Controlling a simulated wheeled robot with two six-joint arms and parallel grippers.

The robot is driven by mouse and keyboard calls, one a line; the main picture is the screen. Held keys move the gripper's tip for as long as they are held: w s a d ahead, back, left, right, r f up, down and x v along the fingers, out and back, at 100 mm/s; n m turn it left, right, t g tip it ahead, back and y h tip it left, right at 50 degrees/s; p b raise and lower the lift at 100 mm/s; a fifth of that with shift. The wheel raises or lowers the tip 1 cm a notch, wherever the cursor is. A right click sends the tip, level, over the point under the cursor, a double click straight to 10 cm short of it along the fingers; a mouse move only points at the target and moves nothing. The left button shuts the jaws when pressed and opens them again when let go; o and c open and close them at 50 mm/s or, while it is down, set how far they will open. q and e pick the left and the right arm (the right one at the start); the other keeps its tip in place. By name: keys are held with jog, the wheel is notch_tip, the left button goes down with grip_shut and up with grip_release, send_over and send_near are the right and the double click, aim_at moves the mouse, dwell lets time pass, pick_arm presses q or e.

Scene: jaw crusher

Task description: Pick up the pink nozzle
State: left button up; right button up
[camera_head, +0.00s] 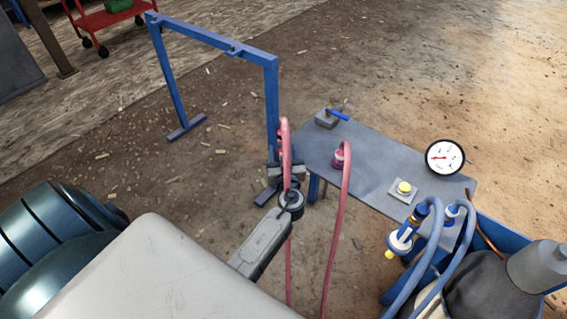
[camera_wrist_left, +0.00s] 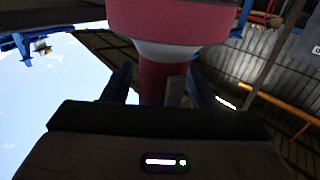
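In the head view my left gripper (camera_head: 286,178) is at the end of the grey arm coming in from the lower left, beside the foot of the blue frame. A pink hose (camera_head: 285,140) arches up at it and hangs down beyond. In the left wrist view the pink nozzle (camera_wrist_left: 168,22) is large and close, with a wide pink head, a pale collar and a narrower pink stem. The left gripper's dark fingers (camera_wrist_left: 163,84) are on either side of the stem. I cannot tell whether they touch it. My right gripper is not in view.
A grey panel table (camera_head: 375,165) stands to the right with a second pink connector (camera_head: 338,157), a gauge (camera_head: 444,157), a yellow button (camera_head: 403,188) and blue hoses (camera_head: 432,245). The blue frame (camera_head: 215,42) stands behind my gripper. Bare ground lies behind the table.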

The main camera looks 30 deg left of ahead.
pick_arm(q)
grip_shut()
